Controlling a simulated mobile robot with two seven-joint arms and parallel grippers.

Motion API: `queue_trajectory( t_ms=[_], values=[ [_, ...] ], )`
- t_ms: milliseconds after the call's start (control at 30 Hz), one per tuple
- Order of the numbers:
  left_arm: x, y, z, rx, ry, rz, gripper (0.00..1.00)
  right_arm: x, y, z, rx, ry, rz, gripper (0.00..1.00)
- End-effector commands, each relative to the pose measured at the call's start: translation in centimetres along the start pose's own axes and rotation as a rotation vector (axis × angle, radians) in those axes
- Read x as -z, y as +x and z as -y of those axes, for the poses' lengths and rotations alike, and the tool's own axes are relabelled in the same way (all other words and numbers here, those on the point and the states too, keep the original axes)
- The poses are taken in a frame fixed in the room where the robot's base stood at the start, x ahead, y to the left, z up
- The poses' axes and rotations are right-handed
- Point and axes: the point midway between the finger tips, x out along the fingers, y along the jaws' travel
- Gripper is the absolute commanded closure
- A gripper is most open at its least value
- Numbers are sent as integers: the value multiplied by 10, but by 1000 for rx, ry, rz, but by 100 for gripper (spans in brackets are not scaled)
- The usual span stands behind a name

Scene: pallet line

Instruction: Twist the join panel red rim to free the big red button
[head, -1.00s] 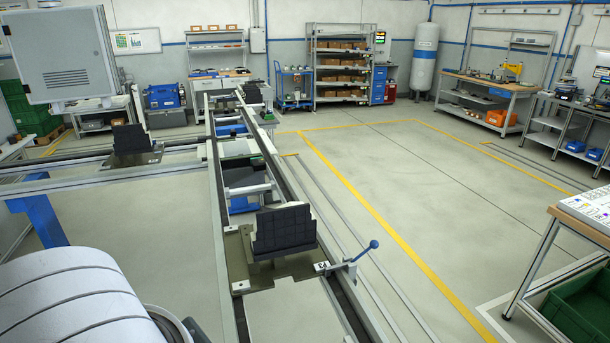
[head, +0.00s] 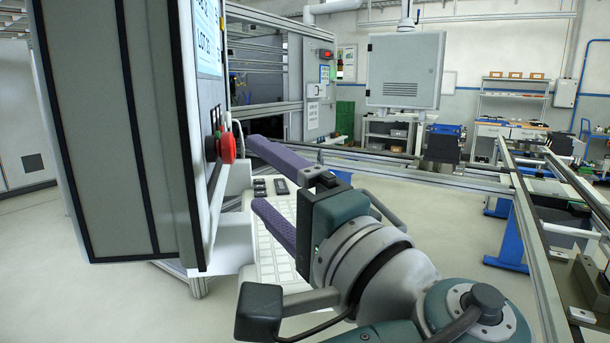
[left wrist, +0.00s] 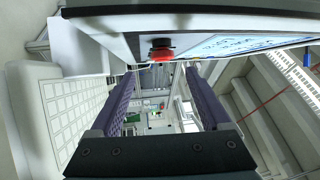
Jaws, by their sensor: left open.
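The big red button (head: 226,149) stands out from the front face of the grey panel (head: 120,130), seen nearly edge-on at the left. A dark collar is behind the button. Its red rim cannot be told apart from the button. In the left wrist view the button (left wrist: 161,54) appears at top centre, beyond the fingertips. My left gripper (head: 252,172) has two purple fingers spread apart and pointing at the panel. It is open and empty, with the button just ahead of it. The fingers also show in the left wrist view (left wrist: 160,74). My right gripper is out of view.
A white keyboard shelf (head: 275,250) juts out below the button, close to my lower finger. A screen (head: 208,38) is above the button on the panel. A conveyor frame (head: 522,225) runs along the right. Open floor (head: 130,300) lies at lower left.

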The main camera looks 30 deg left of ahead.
Motion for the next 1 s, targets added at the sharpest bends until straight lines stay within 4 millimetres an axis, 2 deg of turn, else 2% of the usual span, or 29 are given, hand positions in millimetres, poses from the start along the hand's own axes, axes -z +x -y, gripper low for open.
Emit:
queue_trajectory(
  t_ms=[200,400,600,967,1000],
  values=[
    [2,27,10,25,1,0,19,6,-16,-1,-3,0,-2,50],
    [2,66,10,23,3,-1,19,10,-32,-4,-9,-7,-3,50],
    [2,92,7,19,2,-2,19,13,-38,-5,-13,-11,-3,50],
    [2,99,5,18,-1,-2,19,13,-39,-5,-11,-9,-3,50],
    [2,99,5,18,-1,-2,22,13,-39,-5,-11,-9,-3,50]
  ],
)
